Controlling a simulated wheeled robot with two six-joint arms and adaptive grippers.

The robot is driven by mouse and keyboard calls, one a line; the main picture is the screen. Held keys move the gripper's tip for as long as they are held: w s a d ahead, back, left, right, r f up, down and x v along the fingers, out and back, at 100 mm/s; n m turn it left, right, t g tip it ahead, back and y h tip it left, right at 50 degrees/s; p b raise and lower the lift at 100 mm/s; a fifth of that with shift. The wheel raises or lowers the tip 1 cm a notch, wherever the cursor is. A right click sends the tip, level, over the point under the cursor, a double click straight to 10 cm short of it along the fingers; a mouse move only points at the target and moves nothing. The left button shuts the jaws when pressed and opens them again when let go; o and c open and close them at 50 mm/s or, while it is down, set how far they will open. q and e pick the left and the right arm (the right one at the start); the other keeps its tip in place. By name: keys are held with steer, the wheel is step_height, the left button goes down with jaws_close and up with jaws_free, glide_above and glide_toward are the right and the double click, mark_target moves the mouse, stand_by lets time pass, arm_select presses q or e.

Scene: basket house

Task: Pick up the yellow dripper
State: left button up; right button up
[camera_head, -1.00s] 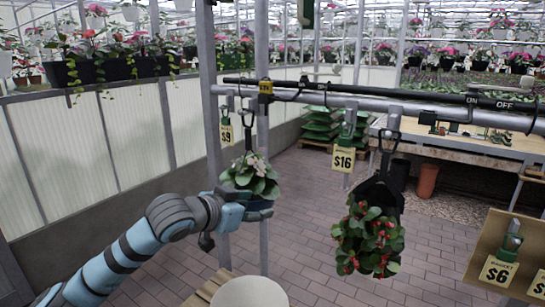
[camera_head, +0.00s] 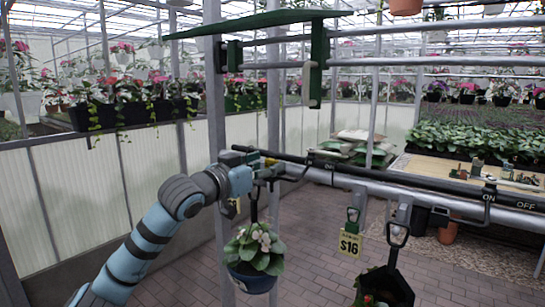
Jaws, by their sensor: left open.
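The yellow dripper (camera_head: 270,161) is a small piece on the left end of the black pipe, and only a little of it shows beside my gripper. My left gripper (camera_head: 266,168) is open at that end of the pipe, with its fingers pointing right, close around or beside the dripper. I cannot tell whether they touch it. My right gripper is not in view.
A potted plant with pale flowers (camera_head: 257,250) hangs below my left gripper. A grey rail (camera_head: 420,192) runs right beside the black pipe, with a $16 tag (camera_head: 350,243) and another hanging pot (camera_head: 385,285). A metal post (camera_head: 215,110) stands close behind my arm.

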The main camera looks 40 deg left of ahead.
mark_target(270, 163)
arm_select(q)
steer(key=w+p, duration=0.1)
steer(key=w, duration=0.2)
steer(key=shift+w, duration=0.1)
steer(key=shift+w+f, duration=0.1)
steer(key=shift+s, duration=0.2)
steer(key=shift+c, duration=0.8)
steer(key=c, duration=0.7)
step_height(270, 163, up, 20)
steer(key=p, duration=0.4)
